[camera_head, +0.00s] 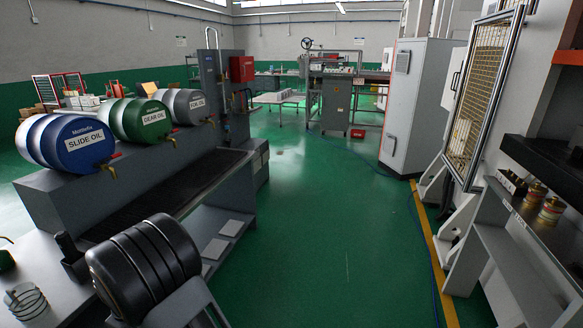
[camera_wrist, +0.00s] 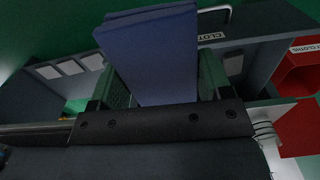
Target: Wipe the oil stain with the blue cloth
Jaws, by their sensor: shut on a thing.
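A folded blue cloth (camera_wrist: 150,38) fills the upper middle of the wrist view. My gripper (camera_wrist: 164,78) is shut on it, with one finger at each side of the cloth. The cloth hides part of what lies behind it. In the head view I can make out neither the cloth nor my gripper. No oil stain stands out clearly; the green floor (camera_head: 318,235) has some shiny patches, and I cannot tell whether any is oil.
Blue (camera_head: 82,147), green (camera_head: 152,118) and grey (camera_head: 193,103) drums lie on the left bench. A black ribbed drum shape (camera_head: 145,268) is in front. A grey cabinet (camera_head: 412,100) and shelving (camera_head: 500,225) stand right. A red bin (camera_wrist: 300,75) shows in the wrist view. The middle aisle is clear.

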